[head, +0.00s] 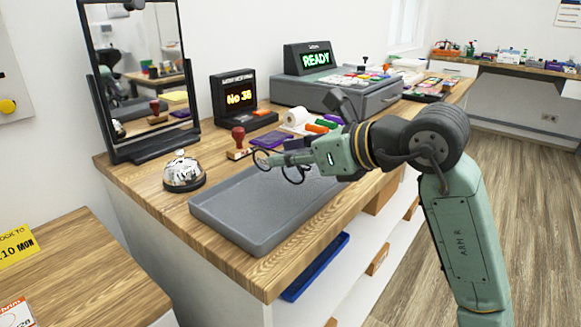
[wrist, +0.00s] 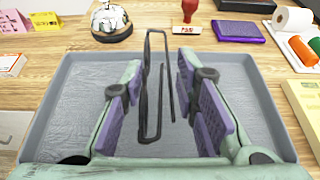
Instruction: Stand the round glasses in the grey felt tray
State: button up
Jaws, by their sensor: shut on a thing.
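The round glasses (head: 262,161) have thin dark frames and hang at the tip of my gripper (head: 285,159) in the head view. My gripper is shut on them and holds them over the grey felt tray (head: 232,215). In the wrist view the glasses (wrist: 149,137) show as a thin dark outline, seen nearly edge-on between the purple finger pads of my gripper (wrist: 160,80). The tray (wrist: 60,120) is shallow with a low rim, and its visible floor is empty. I cannot tell how high the glasses are above it.
A silver bell (head: 184,171) stands left of the tray, near a framed mirror (head: 135,75). A red-handled stamp (head: 238,143), a purple pad (head: 272,139) and a paper roll (head: 296,117) lie behind it.

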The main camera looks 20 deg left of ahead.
aim_at(291, 172)
jog(key=shift+f, duration=1.5)
jog(key=shift+f, duration=0.25)
jog(key=o, duration=0.9)
jog(key=shift+r, duration=0.1)
jog(key=shift+r, duration=0.2)
jog(key=b+v, duration=0.1)
jog(key=v, duration=1.1)
